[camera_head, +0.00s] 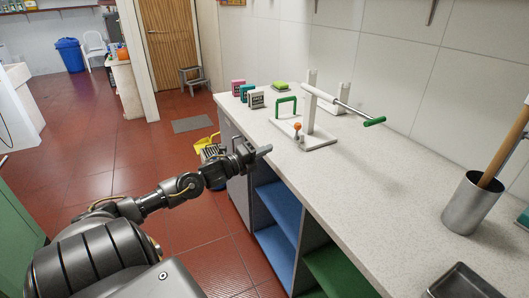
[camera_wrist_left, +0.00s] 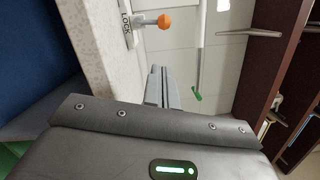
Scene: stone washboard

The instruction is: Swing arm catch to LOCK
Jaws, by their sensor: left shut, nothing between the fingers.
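The arm catch fixture has a white base plate (camera_head: 318,141) and a white post (camera_head: 308,115) on the counter. A small lever with an orange ball knob (camera_head: 297,126) sits at the post's near side; the knob also shows in the left wrist view (camera_wrist_left: 165,21), beside a plate with the word LOCK (camera_wrist_left: 127,24). A metal bar with a green end grip (camera_head: 374,121) runs through the fixture; the grip also shows in the left wrist view (camera_wrist_left: 196,96). My left gripper (camera_head: 265,150) is shut and empty near the counter's front edge, apart from the knob. My right gripper is not seen.
A green looped handle (camera_head: 286,100) and several small boxes (camera_head: 256,99) stand left of and behind the fixture. A metal cylinder (camera_head: 470,205) with a wooden handle and a dark tray (camera_head: 466,282) are at the right. The counter (camera_head: 385,185) between is clear.

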